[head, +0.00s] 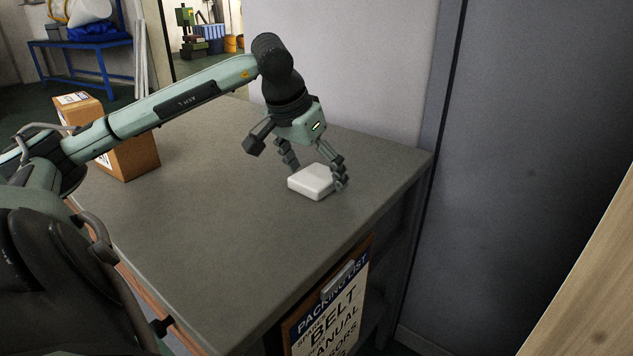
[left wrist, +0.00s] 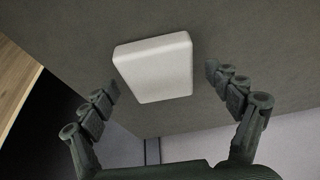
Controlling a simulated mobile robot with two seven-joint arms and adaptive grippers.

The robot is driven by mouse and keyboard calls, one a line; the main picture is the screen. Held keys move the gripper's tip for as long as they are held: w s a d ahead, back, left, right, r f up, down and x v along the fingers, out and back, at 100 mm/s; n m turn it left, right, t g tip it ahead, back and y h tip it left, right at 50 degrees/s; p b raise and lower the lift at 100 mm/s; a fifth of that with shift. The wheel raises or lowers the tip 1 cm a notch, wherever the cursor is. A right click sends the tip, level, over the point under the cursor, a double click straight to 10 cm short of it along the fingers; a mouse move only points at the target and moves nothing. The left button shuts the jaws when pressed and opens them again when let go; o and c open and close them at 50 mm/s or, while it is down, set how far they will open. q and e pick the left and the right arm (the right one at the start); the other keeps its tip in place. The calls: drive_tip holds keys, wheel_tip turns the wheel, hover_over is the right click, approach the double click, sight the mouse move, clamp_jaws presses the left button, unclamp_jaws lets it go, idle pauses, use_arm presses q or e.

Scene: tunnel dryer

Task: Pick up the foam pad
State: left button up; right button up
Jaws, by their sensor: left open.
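The foam pad (head: 313,182) is a white block with rounded edges. It lies on the grey tabletop (head: 215,215) near the table's right end. In the left wrist view the pad (left wrist: 154,68) sits between and ahead of the two fingers. My left gripper (head: 317,172) is open above the pad, with one finger on each side of it. In the left wrist view the fingers of my left gripper (left wrist: 161,80) are apart, with a gap to the pad on both sides. In the head view the right finger overlaps the pad's edge. My right gripper is in neither view.
A cardboard box (head: 128,158) stands at the table's left side, behind my left arm. A grey wall (head: 345,65) rises behind the table. A packing-list board (head: 330,308) hangs on the table's front. The middle of the tabletop is clear.

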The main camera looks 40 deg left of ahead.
use_arm(q)
drive_tip(key=shift+c, duration=0.3)
drive_tip(key=shift+f, duration=0.1)
drive_tip(key=c, duration=0.9)
drive_tip(key=shift+o, duration=0.2)
